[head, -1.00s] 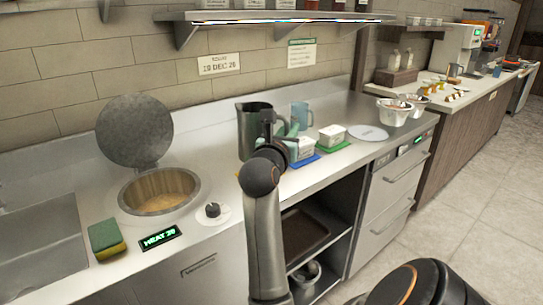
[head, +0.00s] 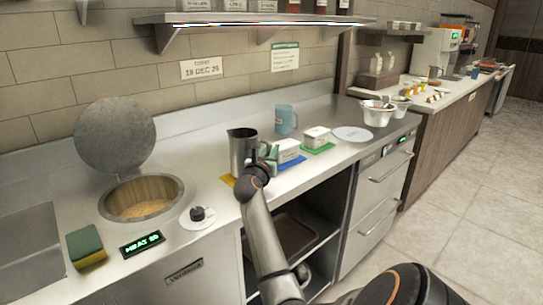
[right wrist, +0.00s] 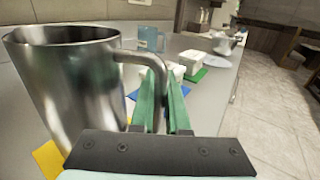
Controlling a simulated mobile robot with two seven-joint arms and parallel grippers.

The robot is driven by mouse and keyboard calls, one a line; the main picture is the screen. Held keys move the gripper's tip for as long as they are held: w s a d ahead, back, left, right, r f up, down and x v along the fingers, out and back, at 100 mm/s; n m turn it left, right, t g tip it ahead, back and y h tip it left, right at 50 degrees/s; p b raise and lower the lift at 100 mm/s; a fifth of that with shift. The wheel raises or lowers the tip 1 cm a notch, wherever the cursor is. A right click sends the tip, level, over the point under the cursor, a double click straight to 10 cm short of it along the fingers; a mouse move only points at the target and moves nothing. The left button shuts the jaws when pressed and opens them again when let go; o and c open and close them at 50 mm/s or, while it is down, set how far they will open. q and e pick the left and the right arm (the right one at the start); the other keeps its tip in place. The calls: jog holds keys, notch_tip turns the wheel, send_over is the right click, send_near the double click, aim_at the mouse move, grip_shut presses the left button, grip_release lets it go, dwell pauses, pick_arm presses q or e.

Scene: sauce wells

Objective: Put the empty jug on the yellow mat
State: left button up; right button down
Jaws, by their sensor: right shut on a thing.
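The jug (head: 240,150) is a tall dark metal jug, upright at the yellow mat (head: 228,180). The mat shows at the jug's lower left, and the jug hides most of it. I cannot tell whether the base touches the mat. My right gripper (head: 268,156) is shut on the jug's handle, on the right side of the jug. In the right wrist view the green fingers (right wrist: 160,88) are at the handle, the jug (right wrist: 60,85) fills the left, and a yellow mat corner (right wrist: 46,160) shows below. The jug's inside is not clearly seen. My left gripper is not in view.
To the right are a white tub (head: 286,150) by a blue mat, another tub (head: 316,135) on a green mat (head: 322,148), and a blue mug (head: 286,118) behind. A heated well (head: 142,198) with a raised lid is to the left.

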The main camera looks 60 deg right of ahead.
jog(key=shift+f, duration=0.7)
jog(key=c, duration=0.9)
grip_release()
jog(key=shift+r, duration=0.1)
jog(key=shift+r, duration=0.2)
jog(key=v, duration=1.2)
